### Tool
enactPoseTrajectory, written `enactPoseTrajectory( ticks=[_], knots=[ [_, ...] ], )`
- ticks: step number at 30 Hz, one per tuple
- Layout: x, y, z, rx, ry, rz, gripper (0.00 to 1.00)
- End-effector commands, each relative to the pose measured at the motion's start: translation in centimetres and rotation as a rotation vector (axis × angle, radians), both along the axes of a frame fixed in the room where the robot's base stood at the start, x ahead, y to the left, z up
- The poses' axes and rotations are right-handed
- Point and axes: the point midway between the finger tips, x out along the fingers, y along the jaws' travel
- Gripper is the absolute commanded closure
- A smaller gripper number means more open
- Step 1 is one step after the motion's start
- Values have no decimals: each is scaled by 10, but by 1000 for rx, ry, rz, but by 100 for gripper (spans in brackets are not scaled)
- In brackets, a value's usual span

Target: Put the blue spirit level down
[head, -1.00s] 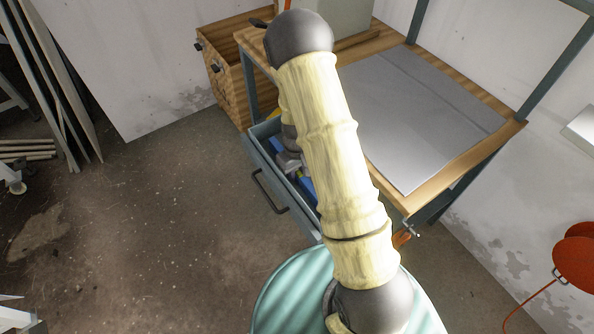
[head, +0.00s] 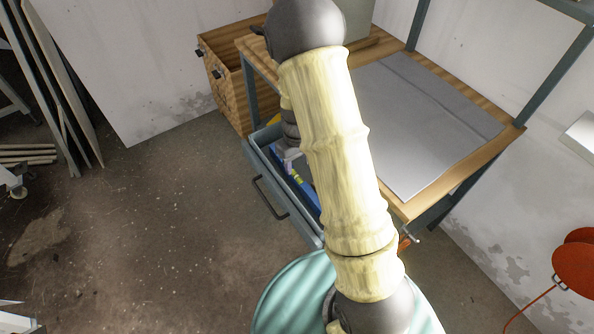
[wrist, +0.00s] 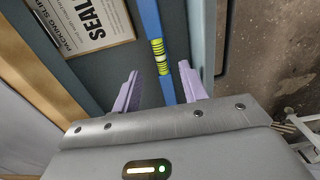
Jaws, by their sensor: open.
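The blue spirit level (wrist: 150,22), with a yellow-green vial, lies in the open drawer (head: 262,165) in the wrist view. It runs lengthwise near the drawer's side wall. In the head view part of the level (head: 308,192) shows beside my arm. My gripper (wrist: 159,70) is open, with its two lilac fingers apart on either side of the level. I see gaps between the level and both fingers. The near end of the level is hidden behind the gripper body. In the head view my arm hides most of the drawer and gripper.
The workbench top (head: 420,120) carries a grey mat. A wooden cabinet (head: 228,95) stands behind the drawer. Open floor (head: 150,230) lies to the left.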

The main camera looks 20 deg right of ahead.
Motion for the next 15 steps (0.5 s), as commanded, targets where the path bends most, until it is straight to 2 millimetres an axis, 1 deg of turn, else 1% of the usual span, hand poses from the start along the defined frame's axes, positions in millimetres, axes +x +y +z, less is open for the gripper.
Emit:
enactPoseTrajectory(
  ticks=[1, 3, 6, 10, 15],
  knots=[
    [1, 0, 12, 0, -3, 1, 57],
    [1, 0, 24, 0, -3, 0, 57],
    [1, 0, 36, 0, -2, 0, 57],
    [0, 0, 43, -1, -1, 0, 57],
    [0, 0, 43, 0, 0, 0, 57]
  ],
)
